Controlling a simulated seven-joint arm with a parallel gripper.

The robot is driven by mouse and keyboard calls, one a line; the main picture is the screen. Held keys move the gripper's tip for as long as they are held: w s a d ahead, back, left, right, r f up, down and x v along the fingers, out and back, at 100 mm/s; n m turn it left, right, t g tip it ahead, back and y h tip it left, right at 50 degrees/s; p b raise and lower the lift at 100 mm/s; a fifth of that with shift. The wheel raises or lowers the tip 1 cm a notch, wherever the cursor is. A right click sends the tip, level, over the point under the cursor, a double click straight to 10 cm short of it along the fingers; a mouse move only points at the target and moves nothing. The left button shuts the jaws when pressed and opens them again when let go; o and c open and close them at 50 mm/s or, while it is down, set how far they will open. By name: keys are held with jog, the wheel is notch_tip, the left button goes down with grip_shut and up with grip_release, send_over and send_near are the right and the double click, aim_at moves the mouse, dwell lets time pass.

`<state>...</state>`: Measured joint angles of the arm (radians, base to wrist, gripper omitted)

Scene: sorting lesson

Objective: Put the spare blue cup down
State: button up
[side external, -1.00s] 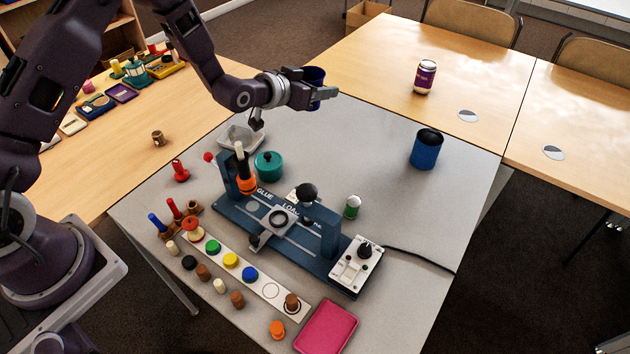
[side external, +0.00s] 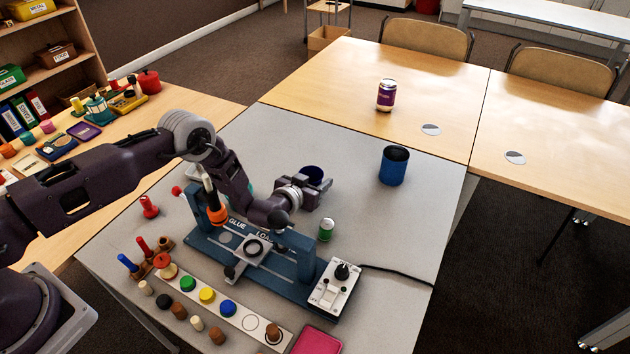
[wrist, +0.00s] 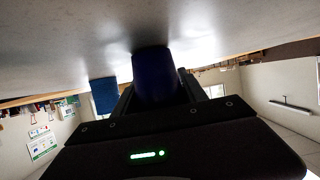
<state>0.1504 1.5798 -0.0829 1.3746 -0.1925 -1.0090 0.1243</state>
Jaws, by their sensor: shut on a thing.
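My gripper (side external: 322,186) is low over the grey table, behind the blue fixture. It is shut on a dark blue cup (side external: 313,173), which is partly hidden by the jaws. In the wrist view the held cup (wrist: 155,78) is between the two fingers, with its end close to the grey table surface. I cannot tell whether it touches. A second blue cup (side external: 393,168) stands upright on the grey table to the right, apart from my gripper. It also shows in the wrist view (wrist: 104,96), left of the held cup.
The blue fixture (side external: 205,246) stands in front of my gripper, with a green-and-silver can (side external: 326,230) and a white control box (side external: 335,287) near it. A purple-labelled can (side external: 386,95) stands on the wooden table behind. The grey surface between the held cup and second cup is clear.

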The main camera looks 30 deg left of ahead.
jog(key=o, duration=1.3)
jog(key=shift+f, duration=0.15)
jog(key=shift+s+r, duration=0.1)
jog(key=shift+r, duration=0.1)
jog(key=v, duration=1.1)
jog(key=shift+s+r, duration=0.1)
jog(key=shift+o, duration=0.7)
jog(key=shift+s+r, duration=0.15)
jog(key=shift+s, duration=0.1)
